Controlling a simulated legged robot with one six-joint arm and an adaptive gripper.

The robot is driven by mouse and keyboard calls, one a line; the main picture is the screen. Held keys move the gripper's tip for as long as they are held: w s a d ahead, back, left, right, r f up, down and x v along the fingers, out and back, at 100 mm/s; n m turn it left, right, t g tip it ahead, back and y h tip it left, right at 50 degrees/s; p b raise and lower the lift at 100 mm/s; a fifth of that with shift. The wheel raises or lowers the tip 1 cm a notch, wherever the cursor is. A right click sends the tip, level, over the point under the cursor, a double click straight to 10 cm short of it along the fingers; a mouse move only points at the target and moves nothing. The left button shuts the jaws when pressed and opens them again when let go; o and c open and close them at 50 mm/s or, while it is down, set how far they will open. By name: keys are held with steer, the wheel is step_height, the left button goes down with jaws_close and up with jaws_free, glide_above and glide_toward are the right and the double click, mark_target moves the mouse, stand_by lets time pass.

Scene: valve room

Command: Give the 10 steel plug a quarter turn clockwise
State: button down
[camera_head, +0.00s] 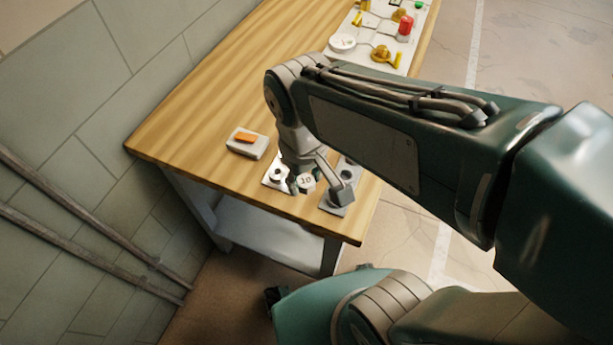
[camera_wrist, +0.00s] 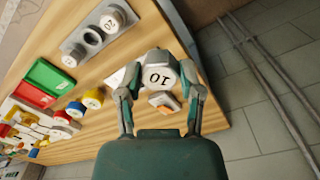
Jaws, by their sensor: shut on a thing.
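The 10 steel plug (camera_wrist: 158,78) is a pale, many-sided cap with a black "10", which reads upside down in the wrist view. My gripper (camera_wrist: 163,62) is shut on it, with a finger at either side. In the head view the plug (camera_head: 307,181) shows below my wrist near the table's front edge, with my gripper (camera_head: 301,184) around it. Its lower end is hidden, so I cannot tell how it sits in a socket.
A grey plate (camera_wrist: 75,47) holds a plug marked 20 (camera_wrist: 112,20) and a dark round socket. A light box with an orange top (camera_head: 247,142) lies to the left on the wooden table (camera_head: 200,110). A white board with coloured valves (camera_head: 372,45) is at the far end.

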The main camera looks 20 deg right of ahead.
steer(key=shift+w+a+f, duration=0.55)
steer(key=shift+w+f, duration=0.9)
steer(key=shift+w, duration=0.45)
steer(key=shift+w+a+f, duration=0.5)
steer(key=shift+w+f, duration=0.9)
steer(key=shift+w, duration=0.55)
steer(key=shift+w+a+f, duration=0.55)
steer(key=shift+w+f, duration=0.9)
steer(key=shift+w, duration=0.45)
stand_by(0.4)
steer(key=n, duration=1.5)
steer(key=shift+w+f, duration=0.1)
steer(key=shift+f, duration=0.15)
